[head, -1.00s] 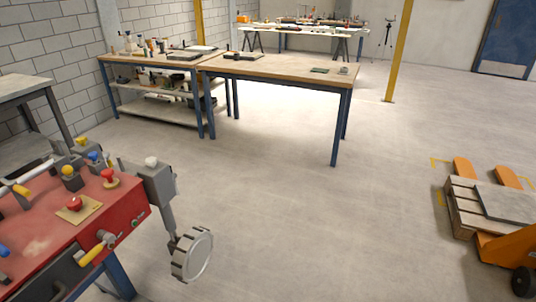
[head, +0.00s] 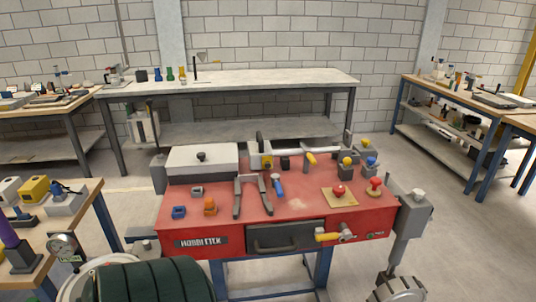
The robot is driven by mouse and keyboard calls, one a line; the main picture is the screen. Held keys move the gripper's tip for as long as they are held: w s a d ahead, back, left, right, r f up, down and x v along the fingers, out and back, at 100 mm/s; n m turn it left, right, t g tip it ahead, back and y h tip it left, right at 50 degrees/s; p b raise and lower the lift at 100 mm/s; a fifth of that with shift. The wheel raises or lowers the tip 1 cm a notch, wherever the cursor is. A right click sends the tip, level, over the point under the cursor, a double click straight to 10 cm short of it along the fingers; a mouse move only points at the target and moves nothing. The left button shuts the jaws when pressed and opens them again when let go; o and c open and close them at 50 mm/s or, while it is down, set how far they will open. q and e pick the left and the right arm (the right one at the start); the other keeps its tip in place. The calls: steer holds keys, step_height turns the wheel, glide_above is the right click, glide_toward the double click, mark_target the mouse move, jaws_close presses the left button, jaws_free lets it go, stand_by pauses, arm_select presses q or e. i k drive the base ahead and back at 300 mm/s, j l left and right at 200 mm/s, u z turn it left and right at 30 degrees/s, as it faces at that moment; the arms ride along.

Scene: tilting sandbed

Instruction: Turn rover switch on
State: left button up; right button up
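Nothing in the head view is plainly marked as the rover switch, and I cannot tell which control it is. A red workbench (head: 300,210) stands in the middle with several controls. A red knob on a tan plate (head: 339,190) and a second red knob (head: 375,186) are at its right. Yellow knobs and a blue knob (head: 370,163) stand behind them. A yellow handle (head: 328,237) sits on the front by a grey drawer (head: 285,237). A blue-handled piece (head: 277,184) lies near the middle. Neither of my grippers is in view.
A dark green ribbed drum (head: 150,282) and a gauge (head: 65,248) are at front left. A wooden table (head: 95,195) stands left, a long grey table (head: 230,85) behind. Floor at right is open.

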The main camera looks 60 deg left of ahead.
mark_target(339, 190)
steer(key=u, duration=2.05)
